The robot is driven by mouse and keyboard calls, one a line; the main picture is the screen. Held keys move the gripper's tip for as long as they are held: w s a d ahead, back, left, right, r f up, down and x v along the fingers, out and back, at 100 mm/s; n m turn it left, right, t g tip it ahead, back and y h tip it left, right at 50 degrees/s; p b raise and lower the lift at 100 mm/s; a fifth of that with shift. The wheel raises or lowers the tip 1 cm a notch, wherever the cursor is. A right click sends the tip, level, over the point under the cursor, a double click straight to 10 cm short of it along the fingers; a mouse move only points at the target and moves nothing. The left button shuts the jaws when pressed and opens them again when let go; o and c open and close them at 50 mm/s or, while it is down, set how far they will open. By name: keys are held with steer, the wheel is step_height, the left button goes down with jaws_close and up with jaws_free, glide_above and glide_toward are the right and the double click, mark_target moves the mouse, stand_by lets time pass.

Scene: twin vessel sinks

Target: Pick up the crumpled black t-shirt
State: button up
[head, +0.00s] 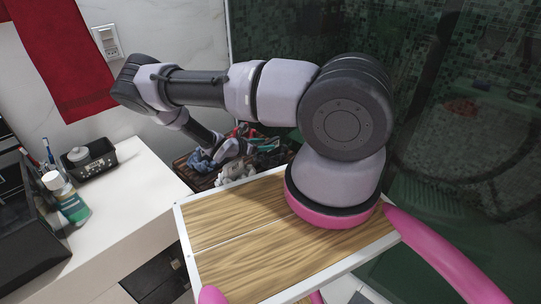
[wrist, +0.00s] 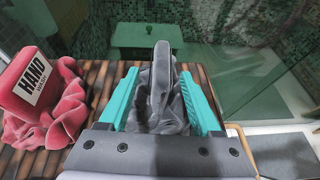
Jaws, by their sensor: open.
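The crumpled black t-shirt (wrist: 166,112) shows in the wrist view as a dark grey, folded cloth heap with a tall upright fold. It sits between the two teal fingers of my gripper (wrist: 158,74), which are apart on either side of it. I cannot tell whether either finger touches the cloth.
A glass panel (wrist: 245,80) stands at right. A white counter (head: 125,195) holds a black basket (head: 90,160) and a green bottle (head: 68,200).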

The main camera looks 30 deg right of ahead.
steer(key=x, duration=0.4)
steer(key=shift+d+f, duration=0.1)
steer(key=shift+d, duration=0.1)
jaws_close()
stand_by(1.2)
